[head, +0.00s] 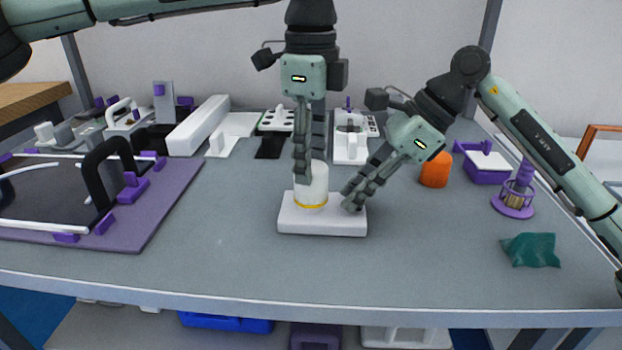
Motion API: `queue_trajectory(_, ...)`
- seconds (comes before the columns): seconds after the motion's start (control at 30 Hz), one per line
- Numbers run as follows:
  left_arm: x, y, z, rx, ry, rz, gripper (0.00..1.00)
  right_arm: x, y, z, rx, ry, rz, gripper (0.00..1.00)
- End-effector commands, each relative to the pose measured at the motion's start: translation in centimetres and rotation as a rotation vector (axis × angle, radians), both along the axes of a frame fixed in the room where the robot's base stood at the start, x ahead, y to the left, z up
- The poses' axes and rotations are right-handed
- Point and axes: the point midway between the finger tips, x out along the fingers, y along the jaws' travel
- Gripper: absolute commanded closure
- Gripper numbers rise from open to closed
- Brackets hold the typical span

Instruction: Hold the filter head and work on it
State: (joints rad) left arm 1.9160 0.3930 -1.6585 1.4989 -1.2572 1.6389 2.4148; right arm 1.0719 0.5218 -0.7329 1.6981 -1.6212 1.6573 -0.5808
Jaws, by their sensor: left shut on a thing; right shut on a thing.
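The filter head seems to be the white cylinder with a yellow ring at its foot (311,188). It stands upright on a white rectangular base block (322,222) near the middle of the table. My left gripper (303,180) comes straight down from above and is shut on the white cylinder, hiding part of its front and top. My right gripper (350,202) reaches in from the right at a slant. It is shut at the right side of the base block, with its fingertips at the block's upper right edge; the exact contact is partly hidden.
An orange cylinder (435,170), a purple tray (487,164), a purple stand (513,200) and a green cloth (531,250) lie to the right. A purple board (160,205) with a black-handled device fills the left. White fixtures stand behind. The table's front middle is clear.

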Motion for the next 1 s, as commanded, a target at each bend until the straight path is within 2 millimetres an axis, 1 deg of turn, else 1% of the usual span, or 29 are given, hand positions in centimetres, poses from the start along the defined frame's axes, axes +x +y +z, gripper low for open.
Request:
queue_trajectory(0.1, -0.02, 0.04, -0.12, 0.001, 0.002, 0.006, 0.8, 0.03, -0.05, -0.17, -0.003, 0.001, -0.002, 1.0)
queue_trajectory(0.17, -0.02, 0.04, -0.12, 0.001, 0.002, 0.042, 0.8, 0.03, -0.05, -0.17, -0.003, 0.001, -0.002, 1.0)
queue_trajectory(0.4, -0.03, 0.03, -0.08, 0.001, 0.001, 0.404, 0.8, 0.03, -0.06, -0.16, -0.003, 0.001, -0.002, 1.0)
queue_trajectory(0.5, -0.04, 0.02, -0.09, 0.001, 0.002, 0.498, 0.8, 0.03, -0.05, -0.16, -0.002, 0.001, -0.002, 1.0)
queue_trajectory(0.6, -0.05, 0.02, -0.13, 0.001, 0.002, 0.526, 0.8, 0.02, -0.06, -0.15, -0.002, 0.001, -0.002, 1.0)
queue_trajectory(1.0, -0.09, 0.04, -0.19, 0.005, 0.002, 0.539, 0.8, 0.01, -0.04, -0.11, -0.002, 0.001, -0.001, 1.0)
